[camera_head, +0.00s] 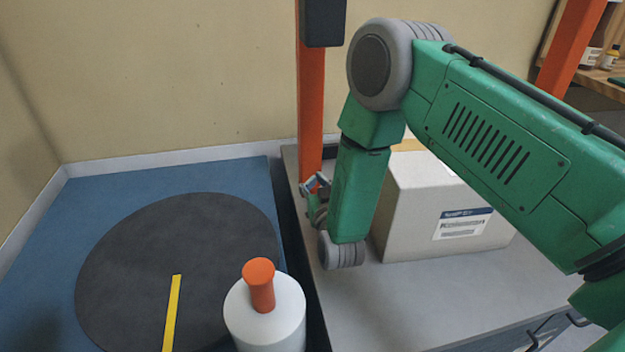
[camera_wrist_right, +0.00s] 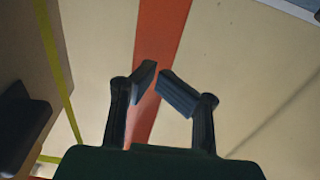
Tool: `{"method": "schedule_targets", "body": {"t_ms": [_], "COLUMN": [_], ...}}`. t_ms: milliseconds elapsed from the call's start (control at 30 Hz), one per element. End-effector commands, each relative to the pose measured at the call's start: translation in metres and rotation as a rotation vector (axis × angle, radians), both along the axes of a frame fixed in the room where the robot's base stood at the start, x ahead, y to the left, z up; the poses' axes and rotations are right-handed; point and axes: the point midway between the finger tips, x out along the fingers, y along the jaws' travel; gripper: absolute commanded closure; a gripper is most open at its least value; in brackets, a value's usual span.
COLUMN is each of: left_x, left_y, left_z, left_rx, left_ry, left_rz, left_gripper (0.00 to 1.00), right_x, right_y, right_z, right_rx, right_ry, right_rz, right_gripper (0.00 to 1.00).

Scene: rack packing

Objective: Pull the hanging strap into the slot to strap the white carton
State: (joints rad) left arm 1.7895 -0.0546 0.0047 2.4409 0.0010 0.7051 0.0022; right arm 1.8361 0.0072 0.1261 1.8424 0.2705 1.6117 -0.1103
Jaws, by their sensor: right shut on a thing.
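The white carton (camera_head: 440,210) stands on the grey bench to the right of the orange post, with a label on its front face. My right arm hides part of its left side and top. My right gripper (camera_head: 314,185) is beside the post, left of the carton, and is small and partly hidden behind my wrist. In the right wrist view its two fingers (camera_wrist_right: 160,82) lean towards each other before the orange post. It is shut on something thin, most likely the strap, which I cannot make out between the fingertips. The slot cannot be made out. My left gripper is not in view.
The orange post (camera_head: 311,110) carries a dark box (camera_head: 323,22). A dark round turntable (camera_head: 130,270) with a yellow stripe lies at left. A white cylinder with an orange knob (camera_head: 260,285) stands in front. The grey bench (camera_head: 400,300) is clear before the carton.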

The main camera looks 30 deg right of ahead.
Motion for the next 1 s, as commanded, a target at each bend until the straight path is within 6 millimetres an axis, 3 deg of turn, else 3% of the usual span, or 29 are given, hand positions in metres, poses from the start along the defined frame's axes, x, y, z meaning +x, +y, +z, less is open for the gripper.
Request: {"method": "schedule_targets", "body": {"t_ms": [67,133,167,733,867,1000], "left_x": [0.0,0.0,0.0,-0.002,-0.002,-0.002], "left_y": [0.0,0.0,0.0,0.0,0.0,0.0], "left_z": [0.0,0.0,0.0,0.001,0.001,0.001], "left_rx": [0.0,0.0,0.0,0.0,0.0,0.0], "left_ry": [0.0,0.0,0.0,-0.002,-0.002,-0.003], "left_rz": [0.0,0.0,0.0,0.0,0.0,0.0], "left_gripper": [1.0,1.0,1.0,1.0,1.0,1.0], "right_x": [-0.003,-0.003,-0.003,-0.002,-0.016,-0.043], "right_y": [-0.009,-0.009,-0.009,0.0,0.003,0.01], "right_z": [-0.003,-0.003,-0.003,0.0,-0.001,-0.002], "right_rx": [-0.007,-0.007,-0.007,-0.007,-0.008,-0.006], "right_ry": [0.01,0.01,0.009,0.004,0.007,0.009], "right_rz": [-0.02,-0.02,-0.019,-0.009,-0.009,-0.008], "right_gripper": [1.0,0.77,0.75,0.75,0.75,0.75]}}
